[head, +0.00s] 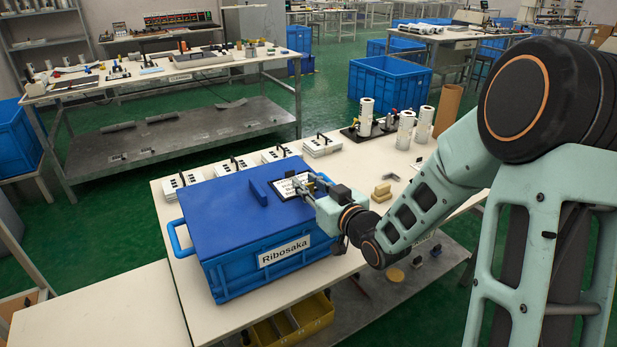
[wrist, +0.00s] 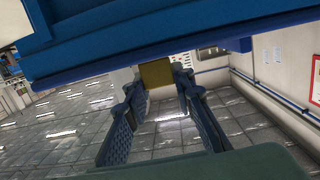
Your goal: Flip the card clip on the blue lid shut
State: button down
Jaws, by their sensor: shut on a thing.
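The blue lid (head: 222,212) lies on a blue crate (head: 268,275) labelled "Ribosaka". A card (head: 287,187) with black printing and a dark frame lies at the lid's back right. My gripper (head: 308,184) reaches in from the right, low beside the card. In the wrist view its two fingers (wrist: 158,88) are closed on a mustard-coloured piece, which looks like part of the card clip (wrist: 156,74). The fingers cover much of the clip in the head view, so I cannot tell its exact angle. The lid's blue edge (wrist: 150,45) crosses the top of the wrist view.
Stacks of white cards (head: 322,145) line the table's back edge. White rolls (head: 365,117) stand farther right. A small tan block (head: 381,192) sits right of my gripper.

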jog(key=shift+w+g+h+p, duration=0.1)
jog(key=shift+g+h+p, duration=0.3)
jog(key=shift+g+p, duration=0.1)
jog(key=c, duration=1.6)
grip_release()
jog(key=v, duration=0.7)
jog(key=shift+s+d, duration=0.1)
jog(key=shift+s, duration=0.15)
